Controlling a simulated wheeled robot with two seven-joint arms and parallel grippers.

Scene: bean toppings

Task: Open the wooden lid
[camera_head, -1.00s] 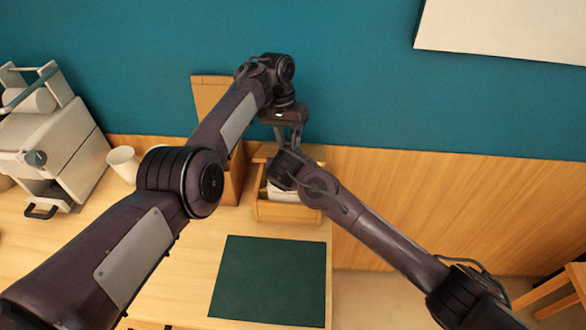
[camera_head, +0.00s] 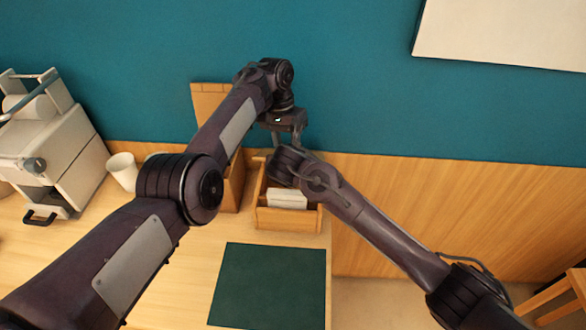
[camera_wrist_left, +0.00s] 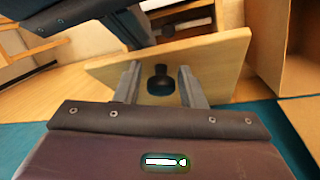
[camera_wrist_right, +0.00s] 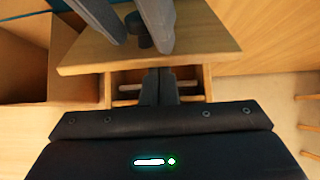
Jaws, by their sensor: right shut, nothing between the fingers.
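The wooden lid (camera_wrist_left: 225,60) is a pale board with a dark round knob (camera_wrist_left: 160,80). It looks raised at an angle over the wooden box (camera_head: 288,219), whose inside shows white contents (camera_head: 287,198). In the head view the arms mostly hide the lid. My left gripper (camera_wrist_left: 159,82) is open, its fingers on either side of the knob with gaps. My right gripper (camera_wrist_right: 159,74) is shut and empty, its fingertips at the front edge of the lid (camera_wrist_right: 90,55), above the box opening. I cannot tell whether they touch the lid.
Another wooden box (camera_wrist_right: 25,65) stands directly left of the lidded box. A white cup (camera_head: 122,170) and a white machine (camera_head: 60,150) are farther left. A dark green mat (camera_head: 268,285) lies clear in front.

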